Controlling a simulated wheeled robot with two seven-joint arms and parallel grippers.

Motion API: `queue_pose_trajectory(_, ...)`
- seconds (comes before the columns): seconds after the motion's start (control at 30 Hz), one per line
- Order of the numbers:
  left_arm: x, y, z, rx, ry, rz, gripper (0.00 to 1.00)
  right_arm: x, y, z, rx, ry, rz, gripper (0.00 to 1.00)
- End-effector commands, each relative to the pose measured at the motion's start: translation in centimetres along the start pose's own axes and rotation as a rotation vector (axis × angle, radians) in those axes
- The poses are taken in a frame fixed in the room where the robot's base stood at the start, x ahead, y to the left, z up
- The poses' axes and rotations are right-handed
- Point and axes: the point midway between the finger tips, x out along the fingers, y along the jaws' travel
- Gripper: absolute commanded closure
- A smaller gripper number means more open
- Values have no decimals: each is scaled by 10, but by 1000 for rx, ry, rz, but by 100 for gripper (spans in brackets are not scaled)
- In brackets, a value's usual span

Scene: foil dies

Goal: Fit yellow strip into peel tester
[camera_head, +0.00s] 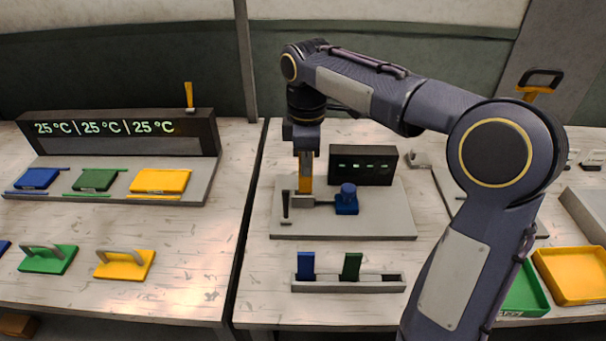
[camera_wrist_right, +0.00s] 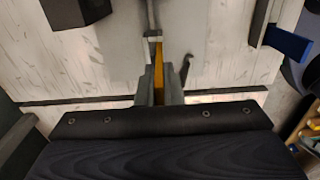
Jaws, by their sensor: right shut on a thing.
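The yellow strip (camera_head: 306,177) stands upright over the left part of the peel tester, whose grey base (camera_head: 350,227) carries a black display box (camera_head: 378,165) and a blue block with a knob (camera_head: 346,203). My right gripper (camera_head: 305,148) points down and is shut on the strip's upper part. The strip's lower end is at a small grey clamp (camera_head: 303,200); I cannot tell whether it is seated. In the right wrist view the strip (camera_wrist_right: 158,58) shows as a narrow yellow edge between the fingers (camera_wrist_right: 159,84). My left gripper is out of view.
In front of the tester, a grey rack (camera_head: 340,286) holds a blue strip (camera_head: 306,265) and a green strip (camera_head: 352,266). Blue, green and yellow plates lie before a 25 °C display unit (camera_head: 200,130) at left. A yellow tray (camera_head: 572,272) lies at right.

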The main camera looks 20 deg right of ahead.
Motion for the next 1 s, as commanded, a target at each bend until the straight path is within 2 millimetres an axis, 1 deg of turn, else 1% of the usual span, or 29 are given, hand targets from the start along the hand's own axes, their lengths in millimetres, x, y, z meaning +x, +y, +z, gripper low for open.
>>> queue_pose_trajectory(0.17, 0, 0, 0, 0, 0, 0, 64, 11, 8, -6, 0, -1, 0, 100)
queue_pose_trajectory(0.2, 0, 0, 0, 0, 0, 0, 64, 17, 10, -8, 0, -2, -2, 100)
queue_pose_trajectory(0.3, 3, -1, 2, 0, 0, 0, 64, 34, 10, -7, 0, -2, -2, 100)
queue_pose_trajectory(0.4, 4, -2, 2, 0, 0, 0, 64, 43, 10, -7, 0, -1, -1, 100)
queue_pose_trajectory(0.7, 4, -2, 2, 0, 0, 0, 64, 45, 10, -7, 0, 1, 1, 100)
queue_pose_trajectory(0.83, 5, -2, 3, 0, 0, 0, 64, 49, 10, -7, 0, 0, 0, 100)
queue_pose_trajectory(0.87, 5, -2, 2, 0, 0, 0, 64, 48, 10, -7, 0, 0, 0, 89)
queue_pose_trajectory(1.0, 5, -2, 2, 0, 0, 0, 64, 48, 10, -7, 0, 0, 0, 72)
